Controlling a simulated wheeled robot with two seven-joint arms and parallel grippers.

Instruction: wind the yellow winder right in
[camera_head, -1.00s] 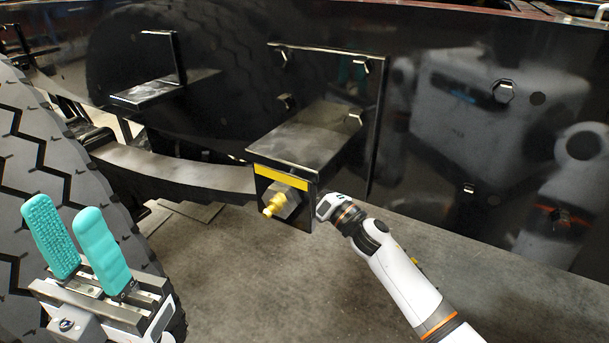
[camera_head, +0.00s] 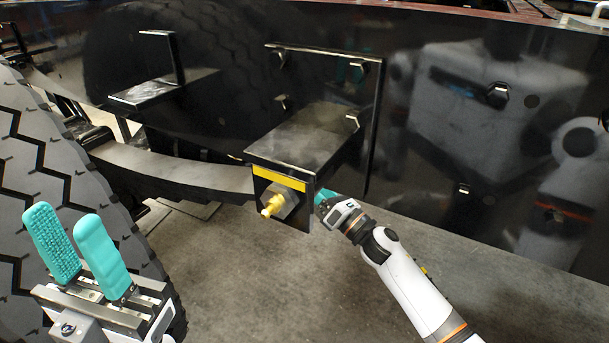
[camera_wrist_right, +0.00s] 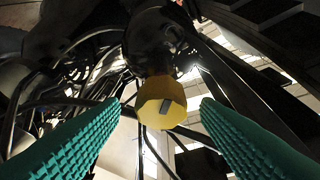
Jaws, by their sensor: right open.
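My left gripper (camera_head: 66,218) is open and empty at the lower left.
A large tyre (camera_head: 35,165) stands at the left. A dark leaf spring (camera_head: 170,172) runs to the bracket. The black chassis side (camera_head: 455,130) with bolts fills the back. Cables (camera_wrist_right: 60,102) and dark parts surround the winder. The grey floor (camera_head: 250,280) below is clear.

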